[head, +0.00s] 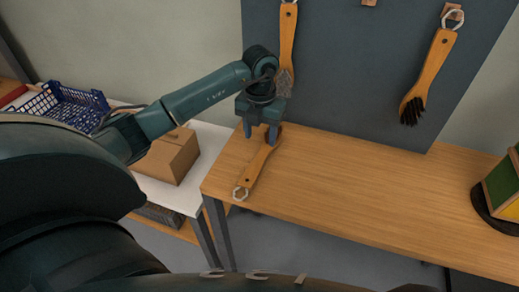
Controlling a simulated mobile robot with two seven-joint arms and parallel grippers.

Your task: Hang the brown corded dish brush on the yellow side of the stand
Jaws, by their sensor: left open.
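A wooden brush (256,166) lies on the table near its left front corner. A pale cord loop (240,194) is at its near end. Its head, at the far end, is mostly hidden by my gripper, so the bristle colour is hard to tell. My left gripper (261,133) is open, with its fingers pointing down over the head end of this brush. I cannot tell whether they touch it. The stand (503,188) is at the right edge, partly cut off, with green and yellow faces and a dark round base. My right gripper is not in view.
A dark board (345,75) rises behind the table (375,190). A grey-bristled brush (287,40) and a black-bristled brush (431,72) hang on it. A cardboard box (168,157) and a blue crate (72,110) are at left. The table's middle is clear.

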